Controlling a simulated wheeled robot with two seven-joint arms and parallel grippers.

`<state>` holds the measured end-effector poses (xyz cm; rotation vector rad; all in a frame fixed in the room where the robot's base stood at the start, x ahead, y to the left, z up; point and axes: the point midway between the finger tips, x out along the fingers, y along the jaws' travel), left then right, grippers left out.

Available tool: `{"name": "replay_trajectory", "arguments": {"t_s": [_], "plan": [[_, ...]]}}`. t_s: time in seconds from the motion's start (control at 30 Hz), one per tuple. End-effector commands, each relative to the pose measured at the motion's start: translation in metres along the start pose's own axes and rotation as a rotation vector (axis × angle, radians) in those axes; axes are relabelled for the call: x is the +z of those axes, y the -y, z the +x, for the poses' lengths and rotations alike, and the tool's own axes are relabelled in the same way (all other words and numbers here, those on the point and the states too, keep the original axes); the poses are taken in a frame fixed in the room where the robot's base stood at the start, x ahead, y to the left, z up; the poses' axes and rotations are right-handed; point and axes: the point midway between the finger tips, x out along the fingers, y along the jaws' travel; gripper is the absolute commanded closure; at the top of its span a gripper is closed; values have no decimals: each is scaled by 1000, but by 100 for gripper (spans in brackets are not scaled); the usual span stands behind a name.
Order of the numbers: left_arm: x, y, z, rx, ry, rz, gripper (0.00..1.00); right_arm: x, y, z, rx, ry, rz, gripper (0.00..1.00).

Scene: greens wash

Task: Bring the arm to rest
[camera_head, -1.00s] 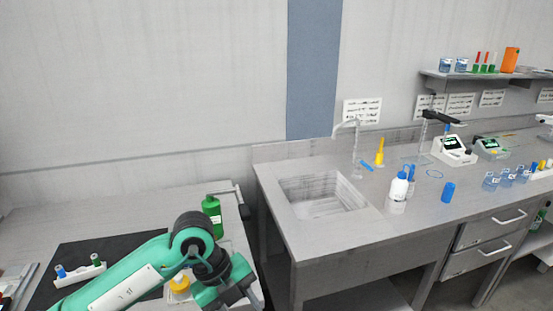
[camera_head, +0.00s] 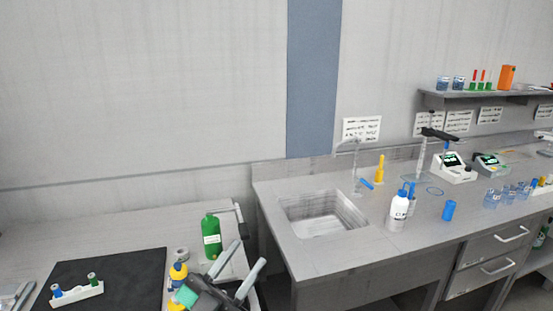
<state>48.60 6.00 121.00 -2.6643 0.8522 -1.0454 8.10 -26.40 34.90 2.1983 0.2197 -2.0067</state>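My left gripper (camera_head: 251,252) is at the lower middle of the head view, over the right end of the left bench (camera_head: 110,228). Its two grey fingers point up and right and stand apart with nothing between them. Most of its arm is below the picture edge. A green bottle (camera_head: 212,243) with a white label stands upright just behind and left of the fingers. My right gripper does not show.
A bottle with a yellow part (camera_head: 178,274) stands close left of my gripper. A white rack (camera_head: 77,294) with small capped tubes sits on a black mat (camera_head: 120,272). The sink bench (camera_head: 330,250) is to the right, with a wash bottle (camera_head: 399,211).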

Motion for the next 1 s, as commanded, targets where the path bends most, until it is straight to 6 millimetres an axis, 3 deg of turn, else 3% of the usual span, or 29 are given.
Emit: {"name": "replay_trajectory", "arguments": {"t_s": [0.1,0.23,0.37,0.5,0.7,1.0], "plan": [[36,32,-33,-215,203,-42,61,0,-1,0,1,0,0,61],[78,53,-84,-394,469,-83,61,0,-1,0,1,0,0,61],[117,55,-150,-508,771,-132,61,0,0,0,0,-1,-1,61],[144,36,-231,-550,1119,-197,61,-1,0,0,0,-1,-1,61],[150,-8,-326,-486,1525,-301,61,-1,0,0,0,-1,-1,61],[122,-65,-412,-303,1897,-440,61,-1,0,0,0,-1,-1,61]]}}
